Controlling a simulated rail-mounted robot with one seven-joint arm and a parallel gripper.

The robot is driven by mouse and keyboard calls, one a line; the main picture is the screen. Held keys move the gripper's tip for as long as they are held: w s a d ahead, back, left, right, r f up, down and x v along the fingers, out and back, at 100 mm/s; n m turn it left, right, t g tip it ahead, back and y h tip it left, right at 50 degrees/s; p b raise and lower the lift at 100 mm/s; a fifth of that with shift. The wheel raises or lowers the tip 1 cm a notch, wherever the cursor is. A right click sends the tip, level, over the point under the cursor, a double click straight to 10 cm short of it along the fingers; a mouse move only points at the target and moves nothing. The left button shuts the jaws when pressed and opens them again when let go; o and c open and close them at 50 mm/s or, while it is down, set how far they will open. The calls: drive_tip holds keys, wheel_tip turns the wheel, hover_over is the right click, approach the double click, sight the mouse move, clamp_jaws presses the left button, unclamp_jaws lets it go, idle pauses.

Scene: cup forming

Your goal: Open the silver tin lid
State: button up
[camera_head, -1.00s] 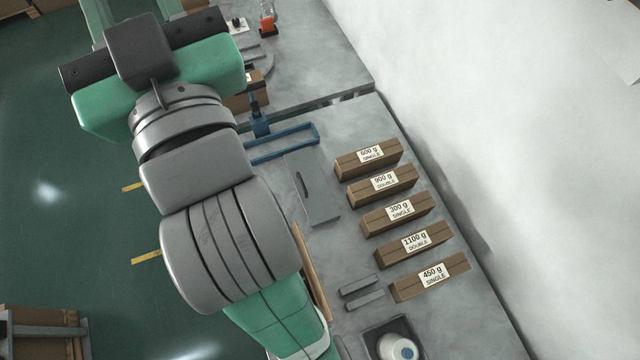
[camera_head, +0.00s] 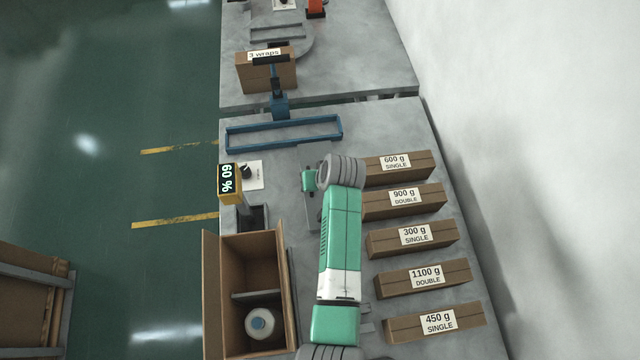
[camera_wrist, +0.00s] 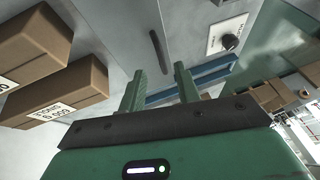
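A flat grey metal lid (camera_head: 312,157) lies on the bench, partly hidden under my arm in the head view. In the wrist view the grey metal surface (camera_wrist: 122,48) carries a dark bar handle (camera_wrist: 158,52). I take this to be the silver tin lid; it looks closed. My gripper (camera_wrist: 160,80) points at it with its two green fingers spread and nothing between them. The handle appears just beyond the fingertips, in line with the gap. Contact is not visible.
Several labelled brown boxes (camera_head: 412,239) stand in a row on the right. A blue frame (camera_head: 284,133) lies behind the lid.

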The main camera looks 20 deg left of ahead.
drive_tip(key=b+x, duration=0.1)
drive_tip(key=x, duration=0.5)
drive_tip(key=shift+w+f+b, duration=0.1)
drive_tip(key=shift+f+b, duration=0.1)
drive_tip(key=shift+b, duration=0.1)
clamp_jaws()
